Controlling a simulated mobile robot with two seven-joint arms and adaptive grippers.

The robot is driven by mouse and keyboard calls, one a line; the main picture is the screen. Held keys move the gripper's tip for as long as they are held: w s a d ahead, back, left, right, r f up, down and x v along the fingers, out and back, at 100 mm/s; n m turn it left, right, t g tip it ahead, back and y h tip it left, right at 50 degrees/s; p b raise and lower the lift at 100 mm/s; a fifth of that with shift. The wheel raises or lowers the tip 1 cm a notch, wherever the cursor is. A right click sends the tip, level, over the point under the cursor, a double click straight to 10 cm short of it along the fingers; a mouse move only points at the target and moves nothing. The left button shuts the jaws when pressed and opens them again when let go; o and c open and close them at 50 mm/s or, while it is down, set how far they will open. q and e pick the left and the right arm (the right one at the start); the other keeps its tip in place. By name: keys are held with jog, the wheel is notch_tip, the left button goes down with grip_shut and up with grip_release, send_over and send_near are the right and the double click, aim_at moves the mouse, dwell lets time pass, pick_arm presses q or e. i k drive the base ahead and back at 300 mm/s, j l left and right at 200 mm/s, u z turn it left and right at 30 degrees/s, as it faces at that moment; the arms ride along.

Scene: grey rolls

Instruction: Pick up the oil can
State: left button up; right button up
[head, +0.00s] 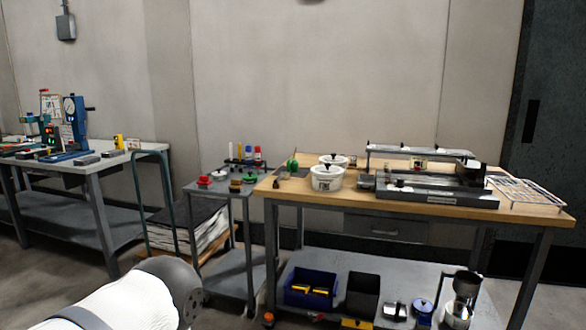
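I cannot tell for sure which thing is the oil can. A small green object (292,166) stands at the back left of the wooden-topped bench (450,209), too small to make out. A tall metal vessel (459,300) stands at the right of the bench's lower shelf, with a blue lidded pot (424,310) to its left. Part of my arm, white with a grey joint, reaches in at the bottom left. Neither gripper shows.
Two white tubs (327,181) and a long grey machine (440,196) occupy the bench top, with a wire rack (528,193) at right. A small grey cart (219,189) stands left of it. A blue bin (310,287) sits below. Another table (117,162) is far left.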

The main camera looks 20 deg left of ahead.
aim_at(292, 164)
jog(key=i+j, duration=0.15)
jog(key=j, duration=0.2)
jog(key=i+j+z, duration=0.15)
jog(key=j, duration=0.2)
jog(key=i+j, duration=0.15)
jog(key=j, duration=0.2)
jog(key=i+j+z, duration=0.15)
jog(key=j, duration=0.25)
jog(key=i+j, duration=0.1)
jog(key=j, duration=0.25)
jog(key=z, duration=0.05)
